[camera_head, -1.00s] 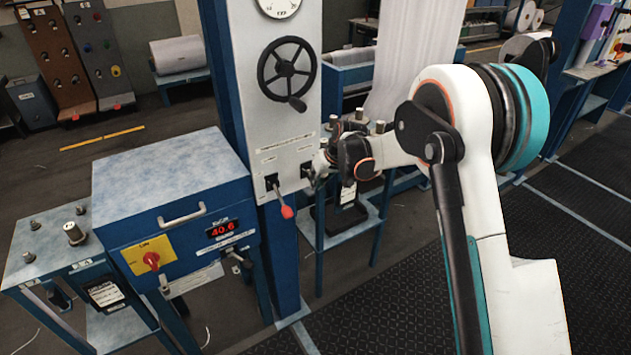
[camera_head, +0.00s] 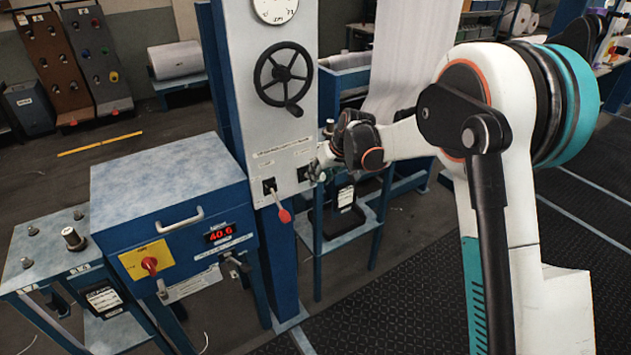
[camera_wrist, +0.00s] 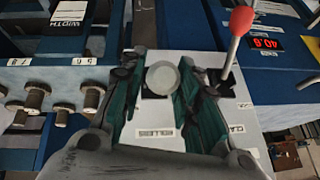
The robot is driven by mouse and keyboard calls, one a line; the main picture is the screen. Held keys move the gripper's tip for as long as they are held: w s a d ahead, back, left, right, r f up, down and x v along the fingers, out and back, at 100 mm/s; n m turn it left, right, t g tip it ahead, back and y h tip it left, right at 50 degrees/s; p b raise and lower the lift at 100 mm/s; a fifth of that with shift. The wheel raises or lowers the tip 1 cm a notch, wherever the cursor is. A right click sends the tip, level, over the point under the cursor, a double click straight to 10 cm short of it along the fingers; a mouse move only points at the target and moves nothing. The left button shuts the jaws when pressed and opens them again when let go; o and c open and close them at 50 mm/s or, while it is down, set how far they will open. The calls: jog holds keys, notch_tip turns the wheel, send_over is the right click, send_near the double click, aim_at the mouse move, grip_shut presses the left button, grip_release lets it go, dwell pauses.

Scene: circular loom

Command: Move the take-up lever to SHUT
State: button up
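The white loom panel (camera_head: 290,135) carries two small levers low down. One has a red knob (camera_head: 284,215) hanging below its dark slot; the red knob also shows in the wrist view (camera_wrist: 241,20). The other lever has a round grey knob (camera_wrist: 162,78), above a label that seems to read ROLLERS (camera_wrist: 154,132). I cannot read which is named take-up. My gripper (camera_head: 318,168) is at the panel's right edge, by the grey-knobbed lever. In the wrist view its teal-padded fingers (camera_wrist: 165,82) stand apart on either side of that knob; contact is unclear.
A black handwheel (camera_head: 284,74) sits above the levers. A blue cabinet (camera_head: 175,230) with a red switch and a 40.6 display stands left. A side table (camera_head: 40,255) with metal posts stands further left. Dark floor (camera_head: 400,300) lies open at front right.

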jog(key=v, duration=0.7)
jog(key=s+d+r+m+t+h, duration=0.1)
jog(key=s+d+r, duration=0.5)
jog(key=s, duration=0.3)
jog(key=s+d+r+m+t+h, duration=0.15)
jog(key=s+d+r, duration=0.35)
jog(key=s, duration=0.5)
jog(key=s+d+f+m+h, duration=0.1)
jog(key=s+d, duration=0.3)
jog(key=s, duration=0.6)
jog(key=s+d+f+m, duration=0.1)
jog(key=s+d+f, duration=0.2)
jog(key=s, duration=0.7)
jog(key=shift+s+d+m+h+b, duration=0.2)
jog(key=shift+d+m+h+b, duration=0.15)
jog(key=shift+d, duration=0.2)
jog(key=shift+f+t, duration=0.1)
jog(key=shift+t, duration=0.15)
